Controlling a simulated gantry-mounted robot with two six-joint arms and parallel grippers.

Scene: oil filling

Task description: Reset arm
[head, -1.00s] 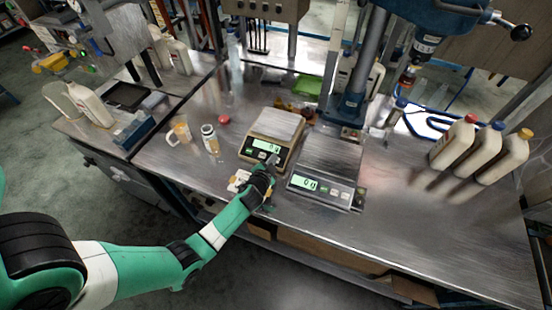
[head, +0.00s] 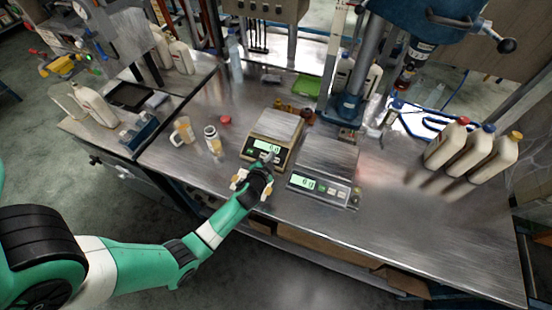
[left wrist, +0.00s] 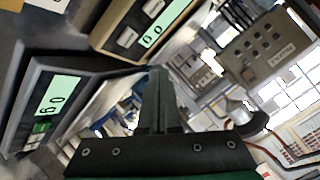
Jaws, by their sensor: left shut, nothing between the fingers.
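My left gripper (head: 268,160) is shut and empty in the head view, just in front of the tan-framed scale (head: 279,125). In the left wrist view its closed fingers (left wrist: 157,75) point up the middle, with nothing between them. A second, grey scale (head: 329,158) stands to the right of the tan one. Both scales have lit green displays, and both pans look bare. Both displays also show in the left wrist view. My right gripper is not in view.
A pitcher of amber liquid (head: 182,132), an open bottle (head: 213,141) and a red cap (head: 226,119) stand left of the scales. Several white jugs (head: 445,144) stand at the right. A drill press (head: 347,103) rises behind. The table's front right is clear.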

